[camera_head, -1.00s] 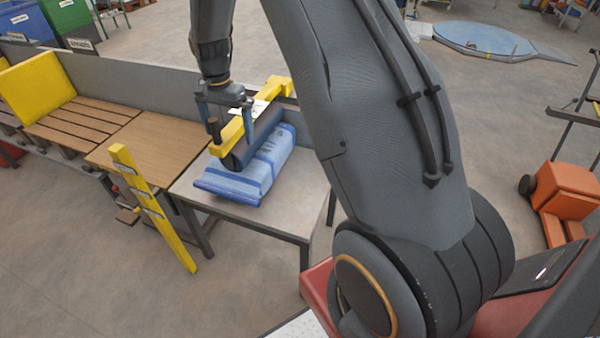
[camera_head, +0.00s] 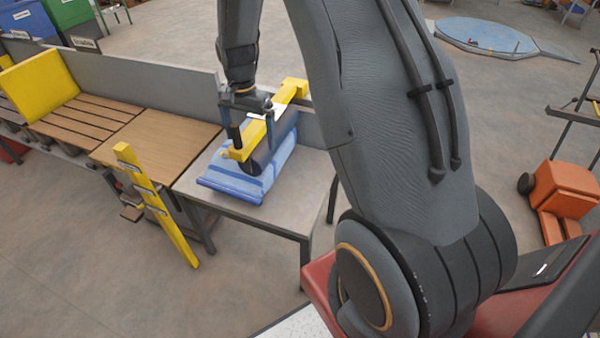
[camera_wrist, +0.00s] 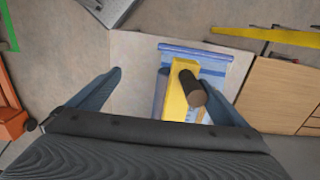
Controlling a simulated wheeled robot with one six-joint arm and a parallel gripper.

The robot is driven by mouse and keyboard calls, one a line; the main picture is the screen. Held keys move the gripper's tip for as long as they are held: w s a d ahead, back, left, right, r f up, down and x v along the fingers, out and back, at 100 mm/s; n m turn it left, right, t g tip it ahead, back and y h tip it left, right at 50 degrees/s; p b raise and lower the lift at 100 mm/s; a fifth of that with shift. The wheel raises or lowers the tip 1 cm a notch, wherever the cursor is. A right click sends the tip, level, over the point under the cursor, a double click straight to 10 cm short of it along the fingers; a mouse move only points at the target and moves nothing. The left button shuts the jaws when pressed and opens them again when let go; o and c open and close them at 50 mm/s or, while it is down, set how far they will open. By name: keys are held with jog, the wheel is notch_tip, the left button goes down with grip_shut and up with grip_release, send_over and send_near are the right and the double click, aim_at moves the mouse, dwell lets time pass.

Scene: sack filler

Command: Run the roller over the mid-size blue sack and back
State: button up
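The blue sack (camera_head: 225,180) lies flat on a grey table top; its striped end also shows in the wrist view (camera_wrist: 212,56). The roller, a dark cylinder in a yellow frame (camera_head: 288,92), rests across the sack, covering part of it. In the wrist view the roller's yellow bar (camera_wrist: 173,104) and dark handle (camera_wrist: 191,88) are between my fingers. My gripper (camera_head: 250,122) is over the roller with its fingers spread wide (camera_wrist: 165,87). The handle is close to the right finger in the wrist view; I cannot tell whether they touch.
The grey table (camera_head: 285,205) has bare room at its right end and front edge. A wooden bench top (camera_head: 150,140) adjoins it on the left, with a yellow post (camera_head: 160,205) in front. A low grey wall (camera_head: 150,80) runs behind. An orange machine (camera_head: 565,190) stands far right.

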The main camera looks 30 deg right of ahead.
jog(key=s+d+p, duration=0.3)
jog(key=s+d, duration=0.9)
jog(key=s, duration=0.4)
jog(key=shift+w+a, duration=1.45)
jog(key=shift+w, duration=0.7)
notch_tip(320, 180, up, 9)
jog(key=s+a+f+n+b, duration=0.3)
jog(key=s+a+n+b, duration=0.1)
jog(key=a+n+b, duration=0.1)
jog(key=s+a+f+n+t+b, duration=0.1)
jog(key=s+a+f+n+b, duration=0.3)
jog(key=a+b, duration=0.3)
jog(key=shift+a+n, duration=0.65)
jog(key=shift+n, duration=0.05)
